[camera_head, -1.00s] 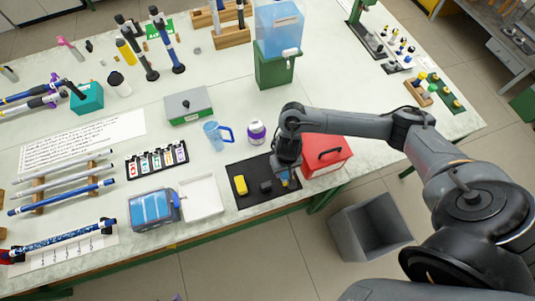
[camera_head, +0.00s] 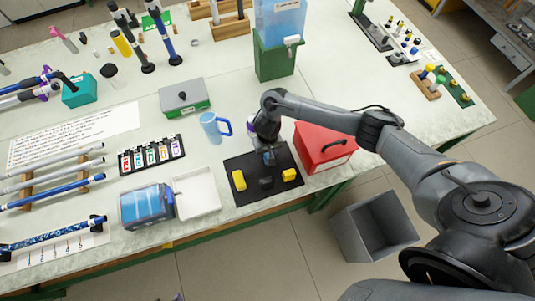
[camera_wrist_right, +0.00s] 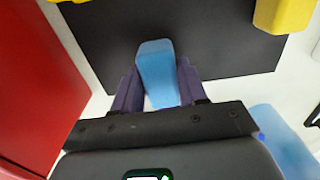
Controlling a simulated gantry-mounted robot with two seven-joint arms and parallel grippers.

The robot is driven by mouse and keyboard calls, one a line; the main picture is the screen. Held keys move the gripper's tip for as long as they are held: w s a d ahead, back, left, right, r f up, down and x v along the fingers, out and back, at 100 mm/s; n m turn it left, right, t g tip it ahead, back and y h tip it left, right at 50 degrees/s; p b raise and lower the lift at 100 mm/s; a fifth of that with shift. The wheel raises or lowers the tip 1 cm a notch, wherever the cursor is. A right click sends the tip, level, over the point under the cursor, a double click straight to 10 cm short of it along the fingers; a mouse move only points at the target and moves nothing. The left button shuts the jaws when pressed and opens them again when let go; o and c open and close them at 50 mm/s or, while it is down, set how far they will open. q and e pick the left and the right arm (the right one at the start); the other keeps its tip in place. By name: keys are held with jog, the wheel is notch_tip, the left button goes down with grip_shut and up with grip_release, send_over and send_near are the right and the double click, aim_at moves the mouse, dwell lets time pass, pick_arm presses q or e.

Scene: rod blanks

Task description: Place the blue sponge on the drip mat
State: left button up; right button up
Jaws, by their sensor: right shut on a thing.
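The blue sponge (camera_wrist_right: 157,72) is between the fingers of my right gripper (camera_wrist_right: 156,88) in the right wrist view, and the fingers are shut on it. In the head view, my right gripper (camera_head: 268,155) is over the far part of the black drip mat (camera_head: 243,195). A small bit of blue (camera_head: 270,157) shows at its fingertips. I cannot tell whether the sponge touches the mat, which also shows in the wrist view (camera_wrist_right: 215,40). My left gripper is not in view.
A red box (camera_head: 320,145) stands right of the mat. A white tray (camera_head: 196,205) is left.

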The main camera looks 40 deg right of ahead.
jog(key=shift+f, duration=0.65)
jog(key=shift+f, duration=0.15)
jog(key=o, duration=1)
